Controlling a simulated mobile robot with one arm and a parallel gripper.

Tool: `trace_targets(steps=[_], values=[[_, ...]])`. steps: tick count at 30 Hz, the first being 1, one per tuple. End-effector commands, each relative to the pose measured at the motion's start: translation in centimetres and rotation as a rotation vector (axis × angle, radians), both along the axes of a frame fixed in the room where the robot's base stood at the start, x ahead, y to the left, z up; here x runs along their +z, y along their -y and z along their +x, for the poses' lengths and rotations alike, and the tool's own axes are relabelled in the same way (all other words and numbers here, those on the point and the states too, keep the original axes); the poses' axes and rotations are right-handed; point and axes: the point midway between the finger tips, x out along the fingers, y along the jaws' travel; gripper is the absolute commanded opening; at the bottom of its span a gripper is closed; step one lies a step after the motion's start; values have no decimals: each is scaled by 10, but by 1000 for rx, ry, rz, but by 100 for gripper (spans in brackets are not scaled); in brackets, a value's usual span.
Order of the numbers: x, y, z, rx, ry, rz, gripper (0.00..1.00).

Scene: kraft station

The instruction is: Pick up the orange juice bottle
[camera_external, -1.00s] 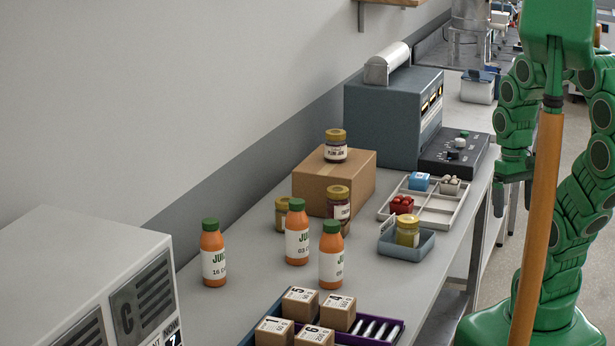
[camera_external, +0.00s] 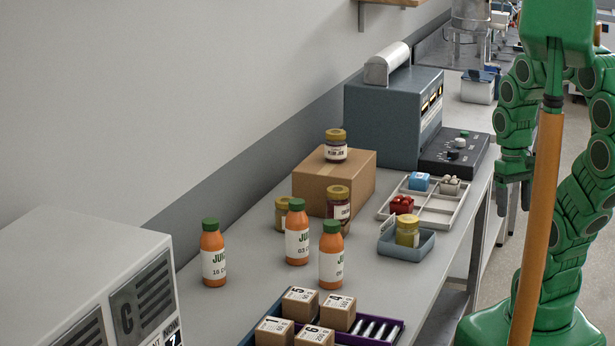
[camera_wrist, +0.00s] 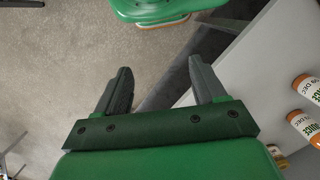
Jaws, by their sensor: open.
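Three orange juice bottles with green caps and white labels stand upright on the grey bench in the external view: a left one (camera_external: 213,254), a middle one (camera_external: 297,233) and a right one (camera_external: 331,256). My gripper (camera_external: 514,179) is to their right, beside the bench edge, well apart from them. In the wrist view my gripper (camera_wrist: 160,85) is open and empty, with floor and the bench edge beyond its fingers. Two juice bottles show at the right edge of the wrist view, an upper one (camera_wrist: 308,88) and a lower one (camera_wrist: 304,126).
A cardboard box (camera_external: 335,184) with a jar on top and jars beside it stands behind the bottles. A blue-grey tray (camera_external: 407,248) with a jar, a divided tray (camera_external: 438,209) and a crate of small boxes (camera_external: 397,338) are nearby. A grey machine (camera_external: 385,120) stands farther back.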

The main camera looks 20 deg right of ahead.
Motion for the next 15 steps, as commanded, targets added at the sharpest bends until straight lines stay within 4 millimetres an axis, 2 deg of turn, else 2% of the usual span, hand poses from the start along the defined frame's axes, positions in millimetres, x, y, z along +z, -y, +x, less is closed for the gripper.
trace_targets(steps=[9, 11, 15], values=[[0, -2, 2, -9, 4, 7, 70], [-2, -9, 6, -15, 0, 25, 70], [-9, -38, 19, -53, -17, 104, 70]])
